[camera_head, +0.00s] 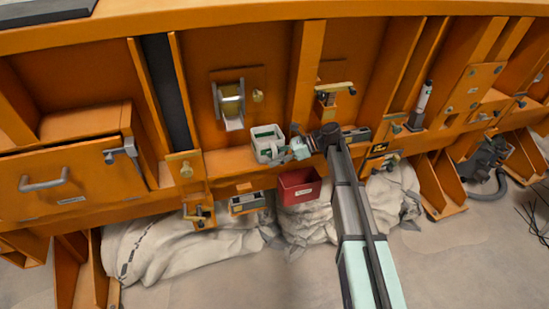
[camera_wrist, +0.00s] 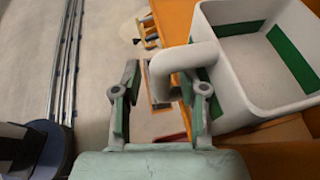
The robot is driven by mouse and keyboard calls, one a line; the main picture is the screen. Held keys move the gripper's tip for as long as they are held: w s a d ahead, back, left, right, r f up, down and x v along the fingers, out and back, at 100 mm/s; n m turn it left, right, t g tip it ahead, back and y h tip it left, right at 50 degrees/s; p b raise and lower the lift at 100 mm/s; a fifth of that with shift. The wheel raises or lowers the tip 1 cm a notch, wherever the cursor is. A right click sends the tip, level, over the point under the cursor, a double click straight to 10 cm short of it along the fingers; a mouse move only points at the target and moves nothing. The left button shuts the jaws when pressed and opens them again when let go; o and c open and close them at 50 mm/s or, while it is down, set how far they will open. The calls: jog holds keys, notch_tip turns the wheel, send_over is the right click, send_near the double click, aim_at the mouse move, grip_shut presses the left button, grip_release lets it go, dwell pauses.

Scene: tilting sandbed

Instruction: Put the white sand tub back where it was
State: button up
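The white sand tub (camera_head: 262,154) appears to sit on the orange ledge in the head view. In the wrist view the tub (camera_wrist: 232,75) fills the upper right, with green patches on its inner walls and a pale floor. Its looped handle (camera_wrist: 160,68) reaches left, between the fingers of my gripper (camera_wrist: 160,98). The fingers stand apart, with a visible gap on the handle's left; I cannot tell whether the right finger touches it. In the head view my gripper (camera_head: 301,148) is at the tub's right side.
A red bin (camera_head: 300,188) hangs just below the ledge, right of the tub. A metal roller (camera_head: 231,101) is mounted on the orange panel at upper left. Small fittings (camera_head: 333,93) sit on the panel to the right. Pale sacks (camera_head: 185,245) lie on the floor below.

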jog(key=shift+r, duration=0.1)
jog(key=b+v, duration=0.3)
jog(key=v, duration=0.9)
jog(key=s+f+n+h, duration=0.1)
jog(key=s+f+h, duration=0.1)
jog(key=s+f, duration=0.75)
jog(key=s+d+f+n+g+h, duration=0.15)
jog(key=s+f, duration=0.35)
jog(key=f, duration=1)
jog(key=s+f+n+t+h, duration=0.1)
jog(key=s+f+n+h, duration=0.1)
jog(key=s+f, duration=0.75)
jog(key=s+d+f+n+g+h, duration=0.1)
jog(key=s+d+f+n+h, duration=0.1)
jog(key=s+f, duration=0.4)
jog(key=s+d+f+n+g+h, duration=0.1)
jog(key=s+d+f+n+h, duration=0.2)
jog(key=s, duration=1.3)
jog(key=s+d+f+n+g+h, duration=0.2)
jog(key=s+d+f+n, duration=0.3)
jog(key=s+f, duration=0.3)
jog(key=s+n+h, duration=0.1)
jog(key=s, duration=0.3)
jog(key=shift+f, duration=0.3)
jog(key=shift+n, duration=0.25)
